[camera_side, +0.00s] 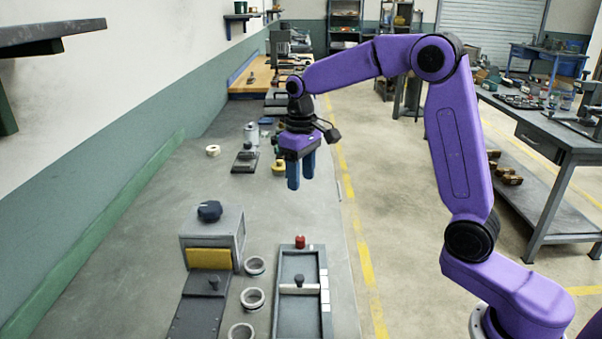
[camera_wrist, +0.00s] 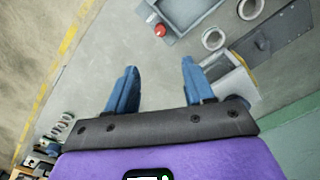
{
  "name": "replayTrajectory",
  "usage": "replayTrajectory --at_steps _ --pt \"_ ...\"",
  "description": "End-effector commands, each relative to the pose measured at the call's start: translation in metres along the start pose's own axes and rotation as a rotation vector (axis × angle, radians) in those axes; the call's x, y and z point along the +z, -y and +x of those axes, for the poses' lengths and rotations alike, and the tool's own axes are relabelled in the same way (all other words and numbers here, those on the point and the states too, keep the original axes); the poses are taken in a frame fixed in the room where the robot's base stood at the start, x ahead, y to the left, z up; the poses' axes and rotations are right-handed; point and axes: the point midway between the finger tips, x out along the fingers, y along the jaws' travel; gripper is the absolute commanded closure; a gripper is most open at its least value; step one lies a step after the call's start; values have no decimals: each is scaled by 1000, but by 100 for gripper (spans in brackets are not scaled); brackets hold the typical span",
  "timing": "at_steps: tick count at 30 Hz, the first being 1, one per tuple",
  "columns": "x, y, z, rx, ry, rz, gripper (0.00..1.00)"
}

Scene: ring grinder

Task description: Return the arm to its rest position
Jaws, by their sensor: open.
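My gripper (camera_side: 301,172) hangs fingers-down at the end of my purple arm, above the grey bench (camera_side: 195,180), clear of everything below it. Its two blue fingers also show in the wrist view (camera_wrist: 157,85), apart from each other with nothing between them. The grinder (camera_side: 212,238), a grey box with a dark knob on top and a yellow panel in front, stands on the bench nearer the side camera. Several metal rings (camera_side: 252,298) lie on the bench between the grinder and a grey tray (camera_side: 285,318).
A red button (camera_side: 300,242) sits at the tray's far end. A white roll (camera_side: 213,150), a yellow piece (camera_side: 279,167) and small devices stand farther along the bench. A wall is at left; a side table (camera_side: 540,118) stands at right. The bench's left middle is bare.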

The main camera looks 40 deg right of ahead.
Motion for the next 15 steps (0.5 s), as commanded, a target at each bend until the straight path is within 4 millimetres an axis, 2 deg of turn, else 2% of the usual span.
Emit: replayTrajectory --at_steps 4,8,15 --pt "2 3 0 0 0 -11 47" --pt "14 18 -1 0 -2 -61 47" --pt "59 57 0 -1 -8 -220 47"
